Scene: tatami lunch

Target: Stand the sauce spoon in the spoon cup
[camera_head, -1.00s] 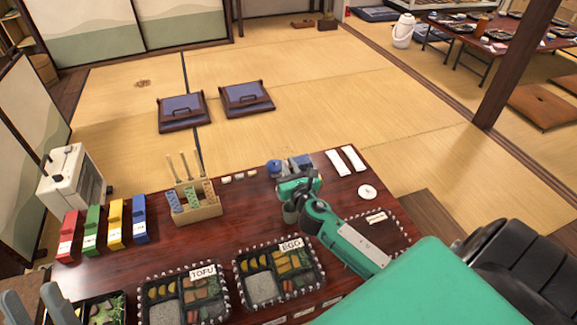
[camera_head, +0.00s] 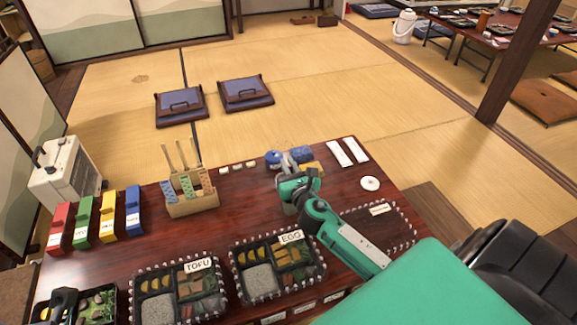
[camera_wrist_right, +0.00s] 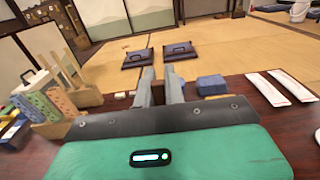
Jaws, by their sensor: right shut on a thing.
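My right gripper (camera_head: 287,160) is over the far middle of the dark red table. In the right wrist view its two grey fingers (camera_wrist_right: 160,88) point away from the camera, close together. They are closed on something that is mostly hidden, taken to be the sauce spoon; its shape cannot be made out. A blue round thing (camera_head: 273,157) shows just left of the fingers. I cannot make out the spoon cup for certain; the wrist and arm cover part of the table there.
A wooden holder (camera_head: 193,206) with upright sticks stands left of my gripper. A blue block (camera_wrist_right: 212,85) is close to its right. White wrapped strips (camera_head: 347,152) and a white disc (camera_head: 370,184) lie further right. The tofu (camera_head: 150,312) and egg (camera_head: 262,290) trays are in front.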

